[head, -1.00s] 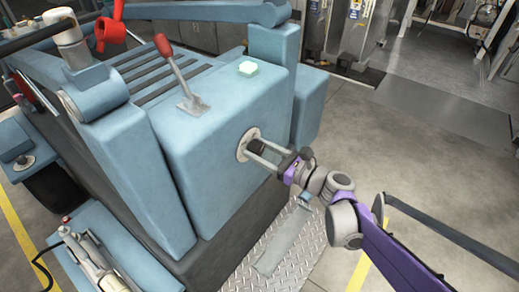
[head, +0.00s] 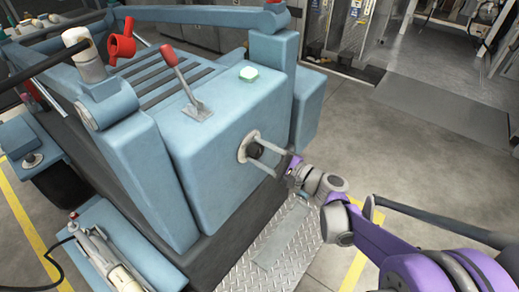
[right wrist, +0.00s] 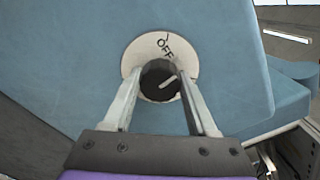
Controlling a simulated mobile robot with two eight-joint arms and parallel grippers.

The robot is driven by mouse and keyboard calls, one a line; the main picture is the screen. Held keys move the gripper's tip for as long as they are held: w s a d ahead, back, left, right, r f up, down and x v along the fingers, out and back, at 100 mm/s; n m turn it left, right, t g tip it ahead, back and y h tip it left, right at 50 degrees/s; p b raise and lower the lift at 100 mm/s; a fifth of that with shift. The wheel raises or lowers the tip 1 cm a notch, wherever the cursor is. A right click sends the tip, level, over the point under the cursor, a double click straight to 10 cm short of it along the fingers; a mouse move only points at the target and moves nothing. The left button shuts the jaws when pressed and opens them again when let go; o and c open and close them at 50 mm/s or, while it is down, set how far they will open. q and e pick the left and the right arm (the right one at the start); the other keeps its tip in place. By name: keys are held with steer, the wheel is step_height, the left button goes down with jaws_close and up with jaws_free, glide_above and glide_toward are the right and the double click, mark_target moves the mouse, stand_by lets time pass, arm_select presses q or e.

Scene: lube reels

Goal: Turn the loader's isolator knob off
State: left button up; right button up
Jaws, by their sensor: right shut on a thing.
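The loader (head: 215,150) is a blue machine with a box-like front. On its front face is a pale round plate with a black isolator knob (head: 254,150). In the right wrist view the knob (right wrist: 155,78) sits on the white plate (right wrist: 186,52), with OFF printed near the top. The white line on the knob points right and slightly up, away from the OFF mark. My right gripper (right wrist: 160,75) is shut on the knob, one finger on each side. In the head view my right gripper (head: 258,147) reaches it from the lower right. My left gripper is out of view.
A metal tread plate (head: 275,245) lies below the knob. A tool (head: 100,258) lies on the lower left ledge. Open floor is at the right.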

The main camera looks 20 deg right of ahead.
steer(key=n+p, duration=0.1)
steer(key=n, duration=0.3)
steer(key=shift+n+p, duration=0.45)
steer(key=shift+n, duration=1.35)
steer(key=o, duration=1.4)
steer(key=shift+c, duration=0.2)
steer(key=shift+s, duration=0.1)
steer(key=v, duration=1)
steer(key=shift+s+d+p, duration=0.25)
steer(key=shift+d+p, duration=0.05)
steer(key=shift+p, duration=0.05)
